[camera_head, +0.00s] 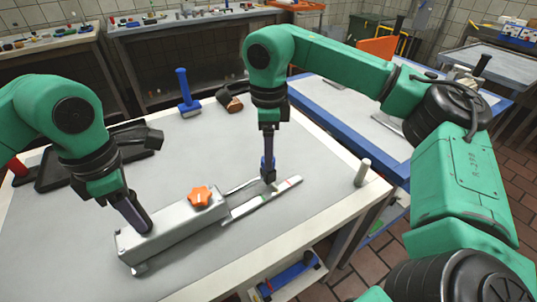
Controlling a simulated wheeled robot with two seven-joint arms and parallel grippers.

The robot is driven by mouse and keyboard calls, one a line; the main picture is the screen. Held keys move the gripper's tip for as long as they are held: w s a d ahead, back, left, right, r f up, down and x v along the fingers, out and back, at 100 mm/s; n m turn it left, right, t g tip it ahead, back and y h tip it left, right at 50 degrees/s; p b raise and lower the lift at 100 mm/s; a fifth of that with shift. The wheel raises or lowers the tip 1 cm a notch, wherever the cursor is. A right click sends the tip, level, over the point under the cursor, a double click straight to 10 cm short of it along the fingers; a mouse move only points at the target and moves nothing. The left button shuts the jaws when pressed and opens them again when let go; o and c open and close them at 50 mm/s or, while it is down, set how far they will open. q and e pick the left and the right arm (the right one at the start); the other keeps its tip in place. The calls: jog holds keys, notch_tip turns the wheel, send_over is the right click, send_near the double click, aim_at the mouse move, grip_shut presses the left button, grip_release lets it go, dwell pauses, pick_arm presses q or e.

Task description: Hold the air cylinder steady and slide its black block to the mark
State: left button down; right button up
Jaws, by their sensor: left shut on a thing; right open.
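The air cylinder is a long grey box (170,232) lying on the table, with an orange star knob (200,196) on top. A thin rail or rod extends from its right end, beside a pale strip (262,202) with small coloured marks, red near the far end. My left gripper (138,222) points down at the left end of the grey box and is shut on it. My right gripper (268,178) is open and points down at the far end of the rail. I cannot make out the black block clearly; the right fingers cover that spot.
A blue-handled brush (187,92) and a brown-and-black item (229,98) stand at the back of the table. A black tray (50,172) lies at the left. A pale upright peg (362,173) stands at the right edge. The table front is clear.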

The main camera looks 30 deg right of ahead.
notch_tip(320, 180, up, 10)
jog(key=shift+f, duration=0.1)
